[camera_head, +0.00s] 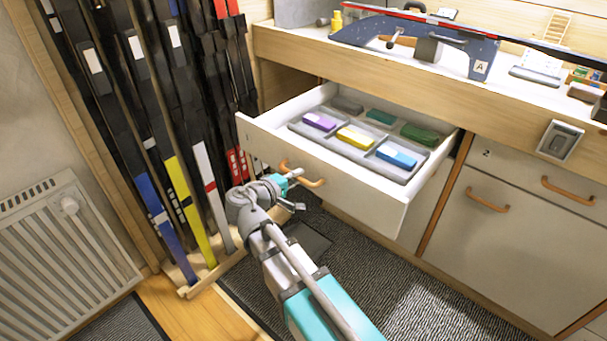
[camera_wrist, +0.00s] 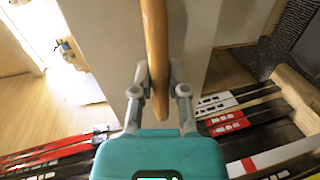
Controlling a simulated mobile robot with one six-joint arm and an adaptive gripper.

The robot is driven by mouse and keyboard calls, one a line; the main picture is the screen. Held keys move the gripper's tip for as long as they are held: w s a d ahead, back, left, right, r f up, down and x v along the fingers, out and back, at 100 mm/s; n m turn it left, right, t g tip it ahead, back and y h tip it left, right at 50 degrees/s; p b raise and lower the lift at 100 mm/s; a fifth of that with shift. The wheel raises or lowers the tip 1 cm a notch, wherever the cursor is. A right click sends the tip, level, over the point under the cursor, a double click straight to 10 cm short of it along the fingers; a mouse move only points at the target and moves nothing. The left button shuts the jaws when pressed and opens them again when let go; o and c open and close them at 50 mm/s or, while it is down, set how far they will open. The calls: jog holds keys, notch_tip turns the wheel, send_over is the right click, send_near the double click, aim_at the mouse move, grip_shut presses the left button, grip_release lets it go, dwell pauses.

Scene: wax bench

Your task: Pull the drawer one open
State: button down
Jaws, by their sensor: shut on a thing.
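Drawer one (camera_head: 325,168) is pulled well out from under the bench top, and its inside shows in the head view. Its orange-brown bar handle (camera_head: 313,182) is on the white front. It also shows in the wrist view as a wooden bar (camera_wrist: 154,50). My gripper (camera_head: 296,177) is at the left part of the handle. In the wrist view my gripper (camera_wrist: 160,88) has one finger on each side of the bar and is shut on it. A grey tray (camera_head: 350,153) with purple, yellow, blue and green blocks lies in the drawer.
Skis (camera_head: 180,210) stand in a rack left of the drawer, close to my arm. A radiator (camera_head: 65,255) is at the far left. Drawer two (camera_head: 540,180) is shut at the right. A dark mat (camera_head: 450,300) covers clear floor in front.

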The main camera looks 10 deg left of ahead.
jog(key=c, duration=0.6)
grip_release()
jog(key=shift+c, duration=0.2)
